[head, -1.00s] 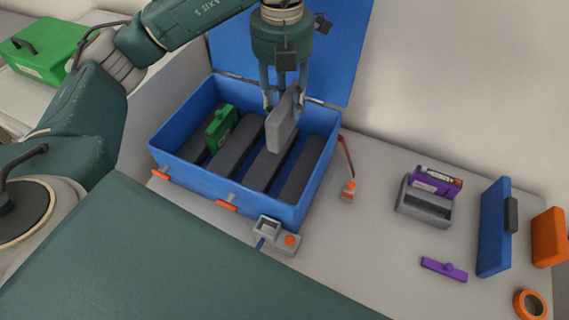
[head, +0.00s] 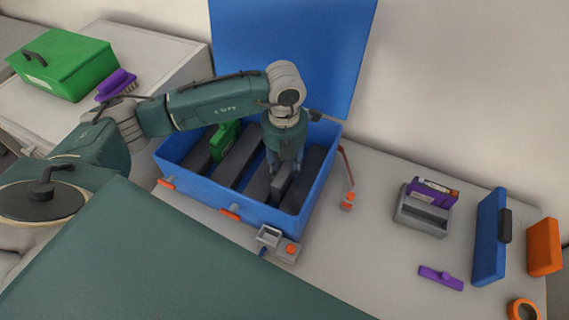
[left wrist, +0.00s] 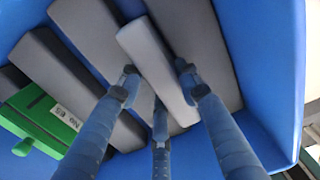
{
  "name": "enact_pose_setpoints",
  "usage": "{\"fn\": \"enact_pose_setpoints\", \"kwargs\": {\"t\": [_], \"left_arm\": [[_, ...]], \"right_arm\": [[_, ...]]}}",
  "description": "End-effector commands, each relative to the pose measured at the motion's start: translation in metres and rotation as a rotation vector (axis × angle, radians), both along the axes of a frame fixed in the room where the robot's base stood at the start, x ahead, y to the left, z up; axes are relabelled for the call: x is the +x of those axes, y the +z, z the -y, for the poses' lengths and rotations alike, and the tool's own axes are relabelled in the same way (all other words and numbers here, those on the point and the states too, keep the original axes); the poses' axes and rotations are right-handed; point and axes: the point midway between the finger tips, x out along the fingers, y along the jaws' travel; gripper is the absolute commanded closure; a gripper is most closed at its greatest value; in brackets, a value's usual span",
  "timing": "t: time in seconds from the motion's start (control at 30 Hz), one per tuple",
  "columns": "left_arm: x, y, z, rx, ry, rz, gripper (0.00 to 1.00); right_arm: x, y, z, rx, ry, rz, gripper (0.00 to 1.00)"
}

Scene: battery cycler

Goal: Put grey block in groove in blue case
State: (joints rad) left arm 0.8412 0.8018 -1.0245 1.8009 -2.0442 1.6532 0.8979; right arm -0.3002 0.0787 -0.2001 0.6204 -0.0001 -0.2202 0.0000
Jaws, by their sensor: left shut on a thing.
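The blue case (head: 200,188) stands open on the bench, with long dark grey bars (head: 240,156) inside and narrow grooves between them. My left gripper (head: 283,170) points down into the right half of the case, shut on the grey block (head: 281,184). In the left wrist view the fingers (left wrist: 158,84) grip the lighter grey block (left wrist: 152,62) on its two long sides; it runs roughly along the bars. I cannot tell whether its lower edge is in a groove, since fingers and block hide it. My right gripper is not in view.
A green block (head: 222,143) stands in the case's left part. An orange-buttoned grey device (head: 279,246) sits before the case. To the right are a grey holder (head: 421,217), a purple piece (head: 441,278) and a blue panel (head: 490,238). The case's lid (head: 295,55) stands up behind.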

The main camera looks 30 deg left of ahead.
Motion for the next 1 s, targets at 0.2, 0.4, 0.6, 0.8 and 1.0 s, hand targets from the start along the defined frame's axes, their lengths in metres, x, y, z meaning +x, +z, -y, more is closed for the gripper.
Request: {"fn": "enact_pose_setpoints", "kwargs": {"t": [0.2, 0.4, 0.6, 0.8, 1.0], "left_arm": [[0.000, -0.002, 0.000, 0.000, 0.000, 0.001, 0.80], [0.000, -0.005, 0.000, 0.000, 0.000, 0.001, 0.63], [0.000, -0.004, 0.000, 0.000, 0.000, 0.001, 0.48], [0.000, -0.002, 0.000, 0.000, 0.000, 0.001, 0.48], [0.002, 0.020, 0.000, -0.002, -0.001, 0.008, 0.48]], "right_arm": [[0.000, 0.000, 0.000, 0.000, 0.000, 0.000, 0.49], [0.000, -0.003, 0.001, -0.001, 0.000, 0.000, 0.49], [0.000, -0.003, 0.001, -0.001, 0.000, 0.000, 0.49], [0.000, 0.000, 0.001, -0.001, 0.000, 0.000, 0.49], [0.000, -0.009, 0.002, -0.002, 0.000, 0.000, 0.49]]}}
